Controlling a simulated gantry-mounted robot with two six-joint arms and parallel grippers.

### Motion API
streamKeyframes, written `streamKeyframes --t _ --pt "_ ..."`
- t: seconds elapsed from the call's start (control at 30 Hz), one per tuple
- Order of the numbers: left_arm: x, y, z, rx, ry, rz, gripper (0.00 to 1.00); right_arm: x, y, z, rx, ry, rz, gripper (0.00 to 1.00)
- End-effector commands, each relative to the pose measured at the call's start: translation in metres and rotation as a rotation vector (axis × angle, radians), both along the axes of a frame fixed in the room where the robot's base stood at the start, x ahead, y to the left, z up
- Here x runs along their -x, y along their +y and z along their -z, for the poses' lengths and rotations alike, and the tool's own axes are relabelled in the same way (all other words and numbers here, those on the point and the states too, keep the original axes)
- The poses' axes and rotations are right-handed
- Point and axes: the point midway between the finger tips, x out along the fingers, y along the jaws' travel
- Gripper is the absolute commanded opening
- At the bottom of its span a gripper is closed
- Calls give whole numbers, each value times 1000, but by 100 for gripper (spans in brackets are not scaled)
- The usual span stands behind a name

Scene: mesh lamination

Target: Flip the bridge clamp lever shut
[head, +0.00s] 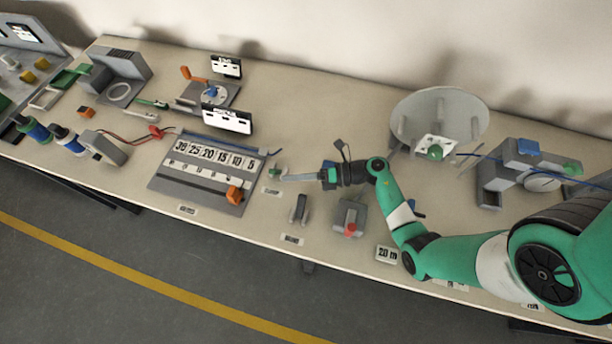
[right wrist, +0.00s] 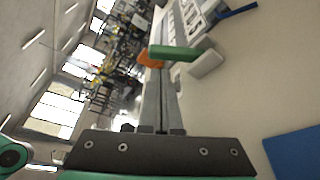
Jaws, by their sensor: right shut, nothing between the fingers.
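My right gripper (head: 285,177) is shut and empty, pointing left over the bench in the head view. Its closed fingers show in the right wrist view (right wrist: 162,85). A small green lever-like piece (head: 276,170) is just beyond the fingertips. In the right wrist view a green bar (right wrist: 176,53) lies across just past the fingertips, beside a pale block (right wrist: 206,63). It looks like the clamp lever, but I cannot tell how far it is closed or whether the fingers touch it. My left gripper is not in view.
A grey number board (head: 200,190) with an orange block (head: 235,194) lies left of the gripper. A dark grey stand (head: 299,209) and a red-topped grey block (head: 350,217) stand near the front edge. A round pale dish (head: 440,105) is behind my right arm.

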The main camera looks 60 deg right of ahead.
Motion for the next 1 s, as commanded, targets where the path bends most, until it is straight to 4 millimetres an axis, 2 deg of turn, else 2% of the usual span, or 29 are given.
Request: streamKeyframes --t 0.1,0.3,1.0 --pt "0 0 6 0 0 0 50 -17 9 5 0 0 -4 0" --pt "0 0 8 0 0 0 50 -31 16 6 -1 1 -1 0" --pt "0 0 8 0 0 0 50 -37 23 4 -53 10 -20 0"
